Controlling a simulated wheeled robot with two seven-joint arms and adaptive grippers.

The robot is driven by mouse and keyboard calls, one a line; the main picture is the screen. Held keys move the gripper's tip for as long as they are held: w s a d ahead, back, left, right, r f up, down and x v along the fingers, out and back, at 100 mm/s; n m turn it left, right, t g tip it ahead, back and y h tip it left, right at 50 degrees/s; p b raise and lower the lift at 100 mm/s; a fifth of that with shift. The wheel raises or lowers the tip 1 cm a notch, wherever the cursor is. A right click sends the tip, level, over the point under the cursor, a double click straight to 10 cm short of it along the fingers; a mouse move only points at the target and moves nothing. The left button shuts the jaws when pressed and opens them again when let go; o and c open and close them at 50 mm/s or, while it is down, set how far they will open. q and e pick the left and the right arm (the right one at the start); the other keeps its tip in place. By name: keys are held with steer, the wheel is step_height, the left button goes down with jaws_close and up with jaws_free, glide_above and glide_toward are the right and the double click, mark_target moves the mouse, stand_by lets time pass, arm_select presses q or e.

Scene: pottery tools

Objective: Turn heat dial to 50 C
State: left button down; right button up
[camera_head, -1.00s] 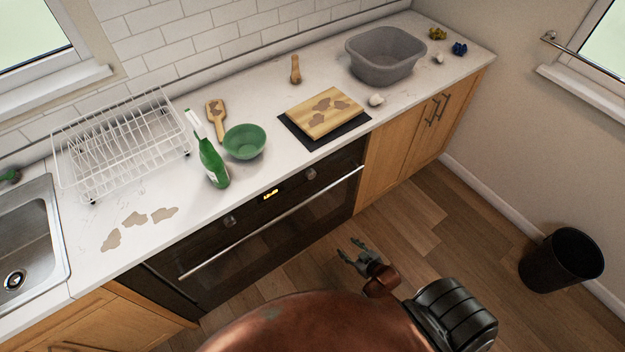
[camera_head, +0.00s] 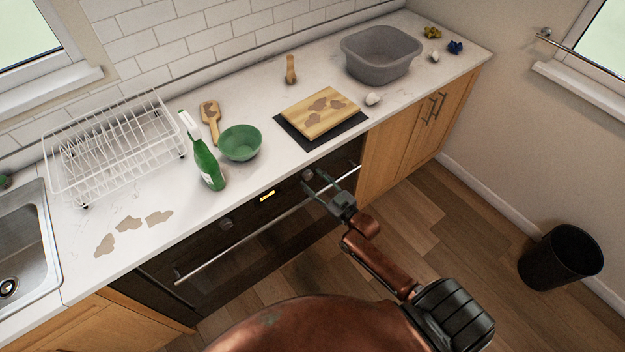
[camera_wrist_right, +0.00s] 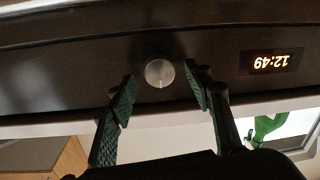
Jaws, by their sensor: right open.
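The oven (camera_head: 270,225) is set under the counter, with a dark front panel, a lit clock display (camera_head: 267,197) and two round knobs. The left knob (camera_head: 226,224) is clear of my arm. The right knob (camera_head: 308,174) is close to my right gripper (camera_head: 317,186), which is open in front of the panel. In the right wrist view, the silver knob (camera_wrist_right: 159,73) sits between and just beyond the open fingertips (camera_wrist_right: 160,80), with no visible contact. Dial markings are too small to read. My left gripper is out of view.
The oven's handle bar (camera_head: 262,235) runs in front of the door, below the knobs. A green bottle (camera_head: 207,165), a green bowl (camera_head: 240,143) and a stained cutting board (camera_head: 318,113) are on the counter above. A black bin (camera_head: 560,258) stands at right.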

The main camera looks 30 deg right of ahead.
steer(key=shift+w+a, duration=0.1)
steer(key=shift+w, duration=0.3)
steer(key=shift+c, duration=0.2)
steer(key=c, duration=1.1)
